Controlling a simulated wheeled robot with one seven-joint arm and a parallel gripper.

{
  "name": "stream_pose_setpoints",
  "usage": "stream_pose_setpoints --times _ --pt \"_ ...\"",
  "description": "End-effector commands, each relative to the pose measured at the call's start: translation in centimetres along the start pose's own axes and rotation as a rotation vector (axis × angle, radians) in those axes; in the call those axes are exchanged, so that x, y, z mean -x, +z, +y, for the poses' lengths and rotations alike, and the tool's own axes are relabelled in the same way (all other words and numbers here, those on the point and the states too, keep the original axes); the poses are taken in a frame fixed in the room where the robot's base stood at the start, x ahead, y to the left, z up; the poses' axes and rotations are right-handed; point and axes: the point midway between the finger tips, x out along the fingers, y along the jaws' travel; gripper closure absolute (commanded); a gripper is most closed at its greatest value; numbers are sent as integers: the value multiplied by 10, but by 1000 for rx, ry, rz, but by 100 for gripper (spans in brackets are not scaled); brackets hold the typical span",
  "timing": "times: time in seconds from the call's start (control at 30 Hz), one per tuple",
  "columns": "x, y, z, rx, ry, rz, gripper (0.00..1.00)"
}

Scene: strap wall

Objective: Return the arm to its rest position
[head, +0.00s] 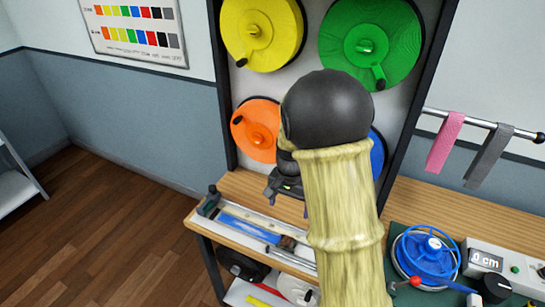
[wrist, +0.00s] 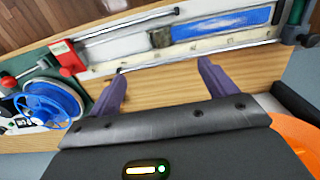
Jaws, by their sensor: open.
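My arm rises from the bottom of the head view in a pale yellow sleeve, with a dark rounded joint in front of the strap wall. My gripper is partly hidden behind the arm there, low over the wooden bench top (head: 236,186). In the wrist view my gripper (wrist: 163,88) has its two purple fingers spread wide apart, with nothing between them but bare bench top. The fingers point toward the long measuring tray (wrist: 205,42), which holds a blue strap (wrist: 235,22).
Yellow (head: 262,30), green (head: 370,45) and orange (head: 253,130) reels hang on the wall; a blue one is mostly hidden. A blue winder (head: 427,256) stands at right. Pink (head: 445,142) and grey (head: 489,156) straps hang on a rail. The floor at left is clear.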

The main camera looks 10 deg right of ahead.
Motion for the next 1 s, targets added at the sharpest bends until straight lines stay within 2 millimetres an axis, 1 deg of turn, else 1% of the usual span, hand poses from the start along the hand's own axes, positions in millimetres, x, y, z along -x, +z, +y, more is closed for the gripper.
stream_pose_setpoints --times 0.17,0.27,0.37,0.5,0.6,0.73,0.83,1.0 --pt "2 3 3 16 -5 4 16" --pt "9 13 12 66 -20 18 16" --pt "18 30 27 155 -42 45 16" --pt "30 62 52 324 -68 104 16" --pt "36 85 70 449 -77 153 16" --pt "39 108 86 573 -76 203 16" --pt "40 116 92 620 -73 222 16" --pt "40 117 92 630 -73 225 16"
